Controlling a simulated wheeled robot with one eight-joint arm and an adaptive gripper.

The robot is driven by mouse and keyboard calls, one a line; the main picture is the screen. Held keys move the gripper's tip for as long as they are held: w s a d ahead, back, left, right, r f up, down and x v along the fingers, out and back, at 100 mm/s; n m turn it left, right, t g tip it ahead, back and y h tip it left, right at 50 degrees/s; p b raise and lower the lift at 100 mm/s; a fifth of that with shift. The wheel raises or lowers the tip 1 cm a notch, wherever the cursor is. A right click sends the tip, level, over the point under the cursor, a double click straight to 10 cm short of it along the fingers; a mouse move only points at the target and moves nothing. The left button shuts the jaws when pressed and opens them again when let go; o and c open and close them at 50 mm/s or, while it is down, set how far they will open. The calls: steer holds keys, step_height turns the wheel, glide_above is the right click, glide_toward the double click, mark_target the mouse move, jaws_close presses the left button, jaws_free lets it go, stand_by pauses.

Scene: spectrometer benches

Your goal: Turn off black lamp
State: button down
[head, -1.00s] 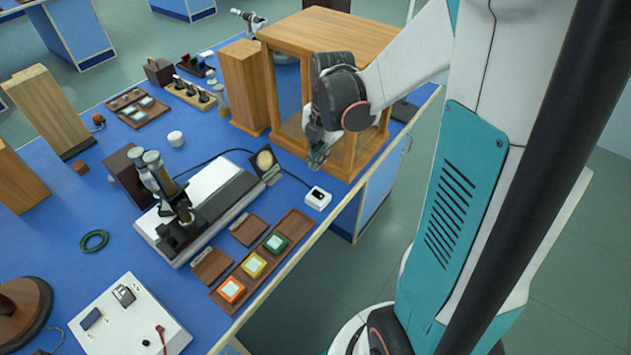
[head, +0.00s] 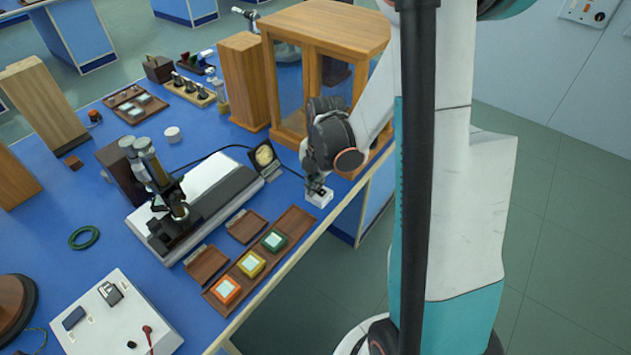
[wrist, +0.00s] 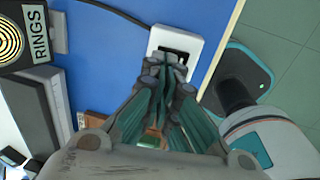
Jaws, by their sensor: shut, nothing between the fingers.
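A small white switch box (head: 320,197) with a dark rocker lies near the right edge of the blue bench. It also shows in the wrist view (wrist: 192,35), its rocker partly hidden by my fingertips. My gripper (head: 316,187) is shut and empty, pointing down at the box; in the wrist view its fingertips (wrist: 168,66) overlap the rocker. I cannot tell whether they touch it. A black cable (head: 215,152) runs along the bench towards the box. I cannot clearly pick out the black lamp, nor tell whether it is lit.
A dark plate labelled RINGS (wrist: 22,38) stands left of the box. A microscope (head: 155,180) stands further left, a wooden cabinet (head: 325,35) behind. A wooden tray (head: 292,225) with coloured blocks lies in front. Floor is free beyond the bench edge.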

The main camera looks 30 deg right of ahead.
stand_by(0.3)
steer(key=shift+w+a+f+b, duration=0.1)
steer(key=shift+w+f+b, duration=0.05)
steer(key=shift+f+b, duration=0.35)
steer(key=shift+r, duration=0.15)
steer(key=shift+s, duration=0.25)
steer(key=shift+s+d, duration=0.3)
steer(key=shift+s, duration=0.3)
steer(key=shift+r, duration=0.2)
